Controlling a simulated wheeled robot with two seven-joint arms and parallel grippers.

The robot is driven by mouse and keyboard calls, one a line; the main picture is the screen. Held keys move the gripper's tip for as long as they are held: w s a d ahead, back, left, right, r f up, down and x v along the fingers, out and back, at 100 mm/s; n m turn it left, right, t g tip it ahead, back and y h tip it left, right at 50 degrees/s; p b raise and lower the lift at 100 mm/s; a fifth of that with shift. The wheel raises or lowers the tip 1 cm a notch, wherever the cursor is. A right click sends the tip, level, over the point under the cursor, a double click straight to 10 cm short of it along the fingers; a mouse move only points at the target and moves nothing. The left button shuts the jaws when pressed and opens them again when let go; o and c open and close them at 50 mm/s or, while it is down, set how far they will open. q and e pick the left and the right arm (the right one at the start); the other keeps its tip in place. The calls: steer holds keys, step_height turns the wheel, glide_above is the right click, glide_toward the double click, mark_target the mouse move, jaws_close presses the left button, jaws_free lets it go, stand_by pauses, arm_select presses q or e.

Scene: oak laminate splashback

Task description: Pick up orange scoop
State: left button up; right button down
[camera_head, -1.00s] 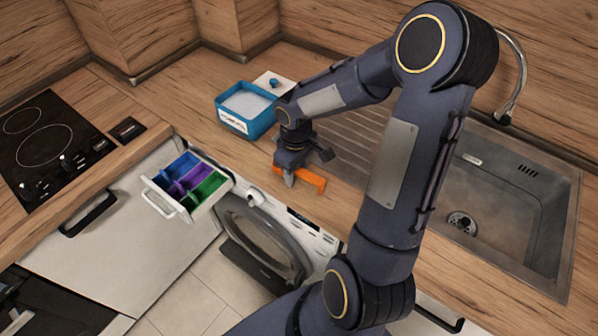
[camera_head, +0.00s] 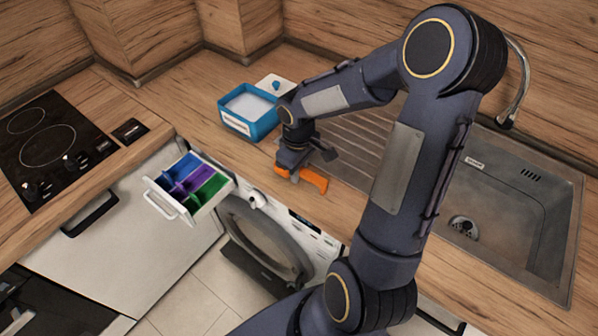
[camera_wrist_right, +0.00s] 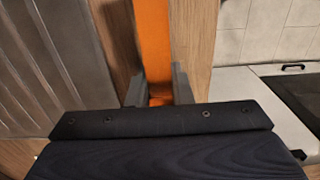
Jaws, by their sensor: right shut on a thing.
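The orange scoop (camera_head: 313,180) lies at the front edge of the wooden counter, left of the sink. My right gripper (camera_head: 292,174) is over its left part, shut on it. In the right wrist view, the orange scoop (camera_wrist_right: 153,45) runs up from between the two grey fingers of my right gripper (camera_wrist_right: 158,88). The part of the scoop between and behind the fingers is partly hidden by the gripper. I cannot tell whether the scoop touches the counter. My left gripper is not in view.
A blue box (camera_head: 236,128) of white powder stands behind the gripper, its lid (camera_head: 272,83) beside it. An open detergent drawer (camera_head: 222,196) with blue, purple and green compartments juts out from the washing machine (camera_head: 262,235). The sink (camera_head: 500,200) is at right, the hob (camera_head: 50,145) at left.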

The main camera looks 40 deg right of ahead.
step_height(320, 180, up, 3)
steer(key=shift+a+f, duration=0.15)
steer(key=s+a+r+b, duration=0.2)
steer(key=s+a+r, duration=0.1)
steer(key=a+r, duration=0.6)
steer(key=shift+s+a+r+b, duration=0.25)
steer(key=shift+a+b, duration=0.1)
steer(key=shift+a, duration=1.8)
steer(key=c, duration=1.9)
jaws_free()
steer(key=shift+c, duration=1.4)
steer(key=shift+f, duration=0.1)
